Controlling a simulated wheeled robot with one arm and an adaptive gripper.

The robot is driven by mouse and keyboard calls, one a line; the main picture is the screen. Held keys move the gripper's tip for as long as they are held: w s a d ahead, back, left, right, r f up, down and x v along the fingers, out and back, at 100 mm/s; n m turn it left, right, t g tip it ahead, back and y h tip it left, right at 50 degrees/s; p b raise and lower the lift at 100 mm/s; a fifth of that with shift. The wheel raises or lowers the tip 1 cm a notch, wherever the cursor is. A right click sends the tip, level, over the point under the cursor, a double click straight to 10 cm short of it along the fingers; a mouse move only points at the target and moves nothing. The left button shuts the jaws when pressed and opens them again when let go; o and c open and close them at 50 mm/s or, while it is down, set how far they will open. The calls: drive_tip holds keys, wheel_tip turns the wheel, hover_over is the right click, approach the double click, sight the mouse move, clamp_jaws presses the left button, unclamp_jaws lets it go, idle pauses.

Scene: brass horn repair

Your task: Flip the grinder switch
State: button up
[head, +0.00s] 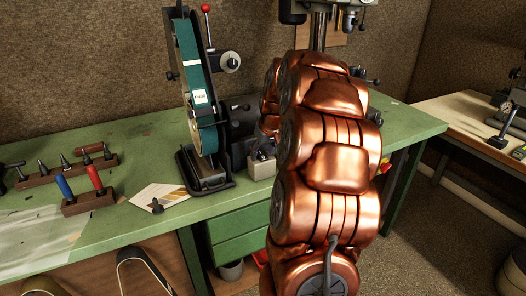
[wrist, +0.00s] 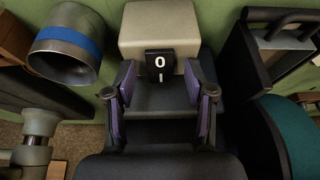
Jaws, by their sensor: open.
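The belt grinder (head: 200,95) with its green belt stands on the green bench in the head view. Its pale switch box (head: 262,168) sits at the grinder's right foot, partly hidden by my copper arm. In the wrist view the box (wrist: 158,25) is at top centre. My gripper (wrist: 160,82) is open and empty. Its two purple-padded fingers appear on either side of the switch in the picture. I cannot tell if they touch the box. In the head view my arm mostly hides the gripper.
In the wrist view, a grey cylinder with a blue band (wrist: 66,48) is at left, and a black frame (wrist: 275,45) and the green belt (wrist: 275,140) are at right. A tool rack (head: 88,203) and card (head: 153,197) lie left of the grinder.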

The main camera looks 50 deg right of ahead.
drive_tip(key=shift+c, duration=0.4)
clamp_jaws()
drive_tip(key=shift+f+g, duration=0.1)
drive_tip(key=shift+g, duration=0.3)
drive_tip(key=shift+w+d+g+y+p, duration=0.1)
drive_tip(key=shift+w+g+y+p, duration=0.25)
drive_tip(key=shift+g, duration=0.45)
drive_tip(key=shift+w+d+g+y+p, duration=0.1)
drive_tip(key=shift+g+y+p, duration=0.25)
drive_tip(key=shift+g, duration=0.45)
drive_tip(key=shift+o, duration=0.4)
unclamp_jaws()
